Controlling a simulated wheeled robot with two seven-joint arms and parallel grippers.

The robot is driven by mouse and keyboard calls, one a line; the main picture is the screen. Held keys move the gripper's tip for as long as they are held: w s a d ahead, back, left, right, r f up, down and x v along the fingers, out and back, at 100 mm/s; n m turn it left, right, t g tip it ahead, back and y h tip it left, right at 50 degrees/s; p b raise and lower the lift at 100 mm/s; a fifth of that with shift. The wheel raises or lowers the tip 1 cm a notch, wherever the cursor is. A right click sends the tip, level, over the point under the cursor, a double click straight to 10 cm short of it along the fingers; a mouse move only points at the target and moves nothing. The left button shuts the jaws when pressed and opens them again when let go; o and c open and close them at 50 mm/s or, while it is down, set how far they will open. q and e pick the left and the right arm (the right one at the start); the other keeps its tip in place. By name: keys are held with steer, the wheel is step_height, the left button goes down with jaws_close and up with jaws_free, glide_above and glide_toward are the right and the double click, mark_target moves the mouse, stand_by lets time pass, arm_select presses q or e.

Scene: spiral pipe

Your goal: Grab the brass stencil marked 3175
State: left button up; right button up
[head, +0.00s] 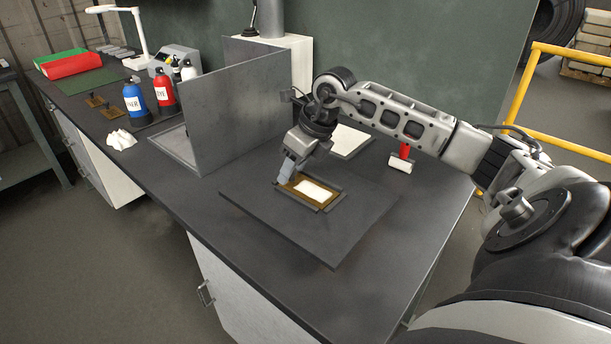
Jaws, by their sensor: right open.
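A brass stencil plate (296,185) lies flat in a dark holder on a dark square board on the bench. A white patch (316,191) shows in the middle of it. Two more brass-brown plates lie farther left on the bench, one at the back (95,100) and one nearer (114,112). No marking is readable on any plate, so I cannot tell which one bears 3175. My right gripper (284,178) is open and points down at the left end of the framed plate. It hides that end, and I cannot tell whether it touches. My left gripper is not in view.
A grey upright panel (235,115) stands just left of the right gripper. Blue (135,102) and red (164,92) bottles and a crumpled white cloth (121,139) are beyond it. The bench's front strip is clear.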

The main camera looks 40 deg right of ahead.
jaws_close()
